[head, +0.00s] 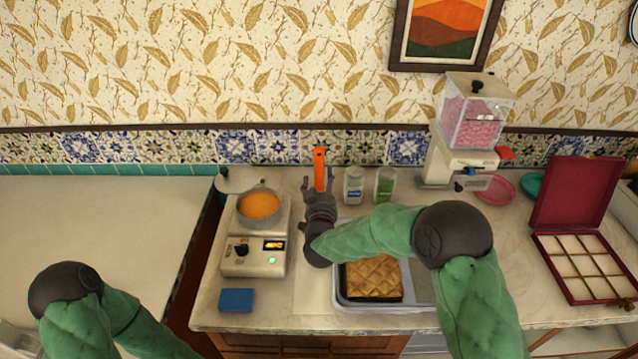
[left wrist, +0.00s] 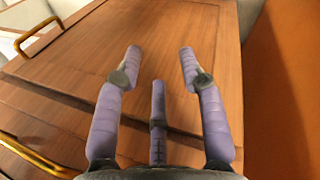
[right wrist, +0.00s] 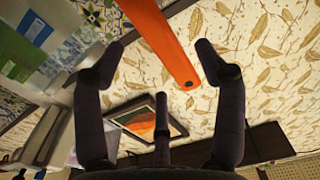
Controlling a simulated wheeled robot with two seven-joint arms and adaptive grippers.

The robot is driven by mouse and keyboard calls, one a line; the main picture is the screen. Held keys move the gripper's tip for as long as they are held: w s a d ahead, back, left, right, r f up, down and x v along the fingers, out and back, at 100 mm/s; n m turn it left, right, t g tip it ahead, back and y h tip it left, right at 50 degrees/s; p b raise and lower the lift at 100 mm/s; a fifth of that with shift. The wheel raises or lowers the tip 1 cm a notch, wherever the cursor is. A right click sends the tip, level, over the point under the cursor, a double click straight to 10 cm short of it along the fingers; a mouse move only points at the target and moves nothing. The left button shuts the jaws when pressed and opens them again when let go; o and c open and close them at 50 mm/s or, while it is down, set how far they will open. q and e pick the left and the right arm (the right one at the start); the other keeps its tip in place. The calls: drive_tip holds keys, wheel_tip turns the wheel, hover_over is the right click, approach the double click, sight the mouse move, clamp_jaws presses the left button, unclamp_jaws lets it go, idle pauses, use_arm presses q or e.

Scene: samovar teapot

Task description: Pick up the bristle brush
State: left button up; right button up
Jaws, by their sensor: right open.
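A flat orange handle (head: 319,160), which I take to be the bristle brush's, stands upright at the back of the counter near the tiled wall. Its bristles do not show. My right gripper (head: 319,184) is open, with its fingers to either side of the handle. In the right wrist view the orange handle (right wrist: 165,40) reaches down between the open fingertips (right wrist: 160,50). No finger is seen closed on it. My left gripper (left wrist: 160,58) is open and empty in front of wooden cabinet fronts; in the head view only its arm shows, at lower left.
A pot of orange liquid (head: 259,205) sits on a scale-like appliance left of my right arm. A white jar (head: 353,185) and a green jar (head: 385,184) stand right of the handle. A blue sponge (head: 237,300) and a tray (head: 420,275) with a brown pastry lie nearer.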

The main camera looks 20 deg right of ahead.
sight(322, 172)
drive_tip(key=x, duration=0.1)
drive_tip(key=b+x, duration=0.1)
drive_tip(key=x, duration=0.1)
drive_tip(key=b+x, duration=0.1)
drive_tip(key=shift+w+d+f, duration=0.1)
drive_tip(key=shift+w+f, duration=0.2)
drive_tip(key=shift+w, duration=0.1)
drive_tip(key=shift+w+d+r, duration=0.1)
drive_tip(key=shift+w, duration=0.15)
drive_tip(key=shift+c, duration=0.3)
drive_tip(key=c, duration=1.2)
